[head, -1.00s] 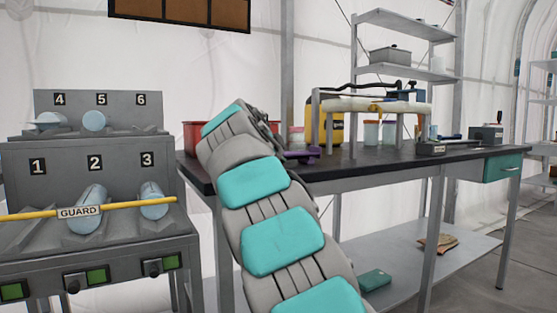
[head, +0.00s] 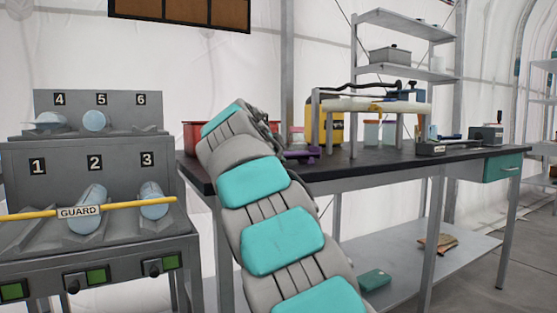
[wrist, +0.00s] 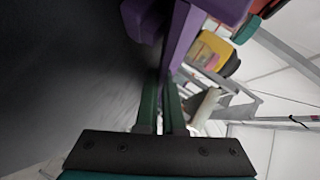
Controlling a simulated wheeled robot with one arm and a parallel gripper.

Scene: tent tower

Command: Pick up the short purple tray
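The short purple tray (head: 299,156) is at the back left part of the dark bench top, just right of the end of my arm. In the wrist view the purple tray (wrist: 180,45) fills the top middle, its thin wall running down to my fingertips. My gripper (wrist: 163,85) has its two green fingers close together, with the tray's thin wall between their tips. In the head view my arm hides the fingers. I cannot tell whether the tray touches the bench.
The dark bench top (head: 350,160) holds a red bin (head: 195,135) at left, a yellow container (head: 320,125) behind the tray, and a raised frame with jars. A grey numbered rack (head: 60,180) with a yellow guard bar stands left of the bench.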

